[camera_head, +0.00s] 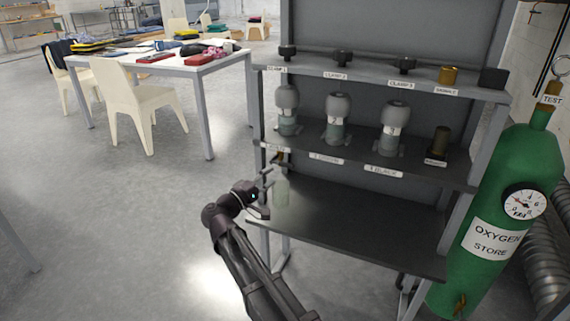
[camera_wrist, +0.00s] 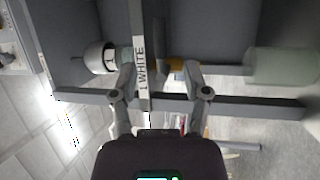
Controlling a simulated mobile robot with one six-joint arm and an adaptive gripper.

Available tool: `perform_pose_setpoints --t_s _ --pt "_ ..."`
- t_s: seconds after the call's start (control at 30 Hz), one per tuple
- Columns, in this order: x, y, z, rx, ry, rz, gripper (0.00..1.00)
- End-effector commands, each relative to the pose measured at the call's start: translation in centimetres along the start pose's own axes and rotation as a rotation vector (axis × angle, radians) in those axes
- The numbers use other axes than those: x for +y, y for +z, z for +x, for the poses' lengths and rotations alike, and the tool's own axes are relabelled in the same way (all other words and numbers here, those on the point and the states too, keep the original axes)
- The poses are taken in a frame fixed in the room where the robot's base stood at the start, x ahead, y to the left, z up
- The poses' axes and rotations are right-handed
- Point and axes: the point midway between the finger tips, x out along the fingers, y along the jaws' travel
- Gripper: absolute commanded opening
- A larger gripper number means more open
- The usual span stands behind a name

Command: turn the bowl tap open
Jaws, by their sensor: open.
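A small brass-yellow fitting, which looks like the tap, shows below the left end of the middle shelf in the head view (camera_head: 279,157). It also shows between my fingertips in the wrist view (camera_wrist: 175,64), partly hidden behind the "1 WHITE" label strip (camera_wrist: 140,60). A pale, clear vessel (camera_head: 281,190) hangs below it and lies at the right of the wrist view (camera_wrist: 280,65). My gripper (camera_head: 268,180) is at the rack's left front, close to the fitting. In the wrist view my gripper (camera_wrist: 159,72) is open, with nothing gripped. I cannot tell whether a finger touches the fitting.
Grey numbered vessels stand on the middle shelf (camera_head: 360,165), with black knobs on the top shelf above. The lower shelf (camera_head: 350,225) is bare. A green oxygen cylinder (camera_head: 490,230) stands at the right. A cluttered table (camera_head: 200,62) and chairs stand behind left.

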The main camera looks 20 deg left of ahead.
Motion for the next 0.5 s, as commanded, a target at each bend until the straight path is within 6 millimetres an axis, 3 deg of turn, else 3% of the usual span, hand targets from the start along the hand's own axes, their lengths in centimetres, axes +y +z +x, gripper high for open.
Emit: perform_pose_setpoints --t_s 0.3,0.5 --pt "0.1 -0.1 4.7 -0.001 0.0 0.0 0.6" --pt "0.1 -0.1 6.3 0.001 0.0 0.001 0.6"
